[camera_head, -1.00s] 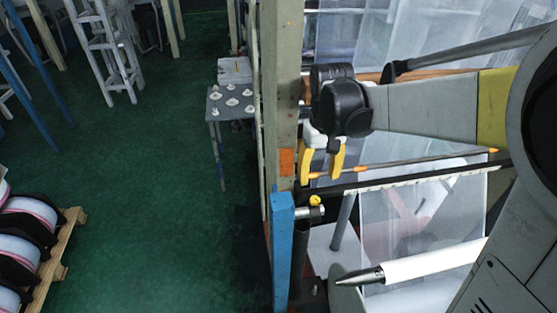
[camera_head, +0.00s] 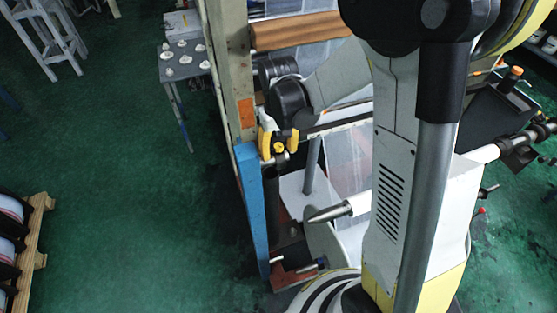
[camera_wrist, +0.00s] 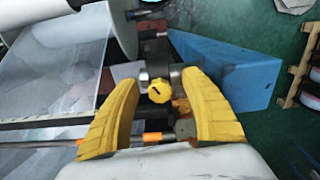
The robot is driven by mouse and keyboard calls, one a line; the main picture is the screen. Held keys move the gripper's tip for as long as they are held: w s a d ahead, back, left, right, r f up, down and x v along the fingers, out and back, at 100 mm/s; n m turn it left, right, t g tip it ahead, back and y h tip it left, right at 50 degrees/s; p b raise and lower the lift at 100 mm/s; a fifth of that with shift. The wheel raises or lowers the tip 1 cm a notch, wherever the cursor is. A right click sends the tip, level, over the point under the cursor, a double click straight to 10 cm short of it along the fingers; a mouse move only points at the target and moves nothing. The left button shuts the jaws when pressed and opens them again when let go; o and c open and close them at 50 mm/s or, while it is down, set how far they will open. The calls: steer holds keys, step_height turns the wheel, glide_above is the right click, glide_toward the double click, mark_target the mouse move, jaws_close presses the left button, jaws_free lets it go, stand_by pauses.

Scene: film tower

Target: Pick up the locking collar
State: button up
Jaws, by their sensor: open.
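The locking collar shows in the wrist view as a metal ring with a yellow knob (camera_wrist: 160,91), on a shaft end beside the blue post (camera_wrist: 230,72). In the head view, its yellow knob (camera_head: 280,148) shows at the top of the blue post (camera_head: 251,205). My gripper (camera_head: 279,141) has yellow fingers and is open right at the collar. In the wrist view, the fingers of my gripper (camera_wrist: 160,80) stand on either side of the knob, with visible gaps. Part of the collar is hidden behind the knob.
A tall beige post (camera_head: 230,65) stands beside the gripper. A cone-tipped white shaft (camera_head: 335,211) lies below right. A small table (camera_head: 170,78) with several white pieces stands behind. A wooden pallet (camera_head: 36,225) with rolls is at left. The green floor between is clear.

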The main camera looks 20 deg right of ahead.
steer(key=shift+s, duration=0.15)
jaws_close()
steer(key=shift+r+b, duration=0.2)
steer(key=shift+b, duration=0.1)
steer(key=d+b, duration=0.3)
steer(key=d, duration=1.5)
steer(key=shift+r, duration=0.15)
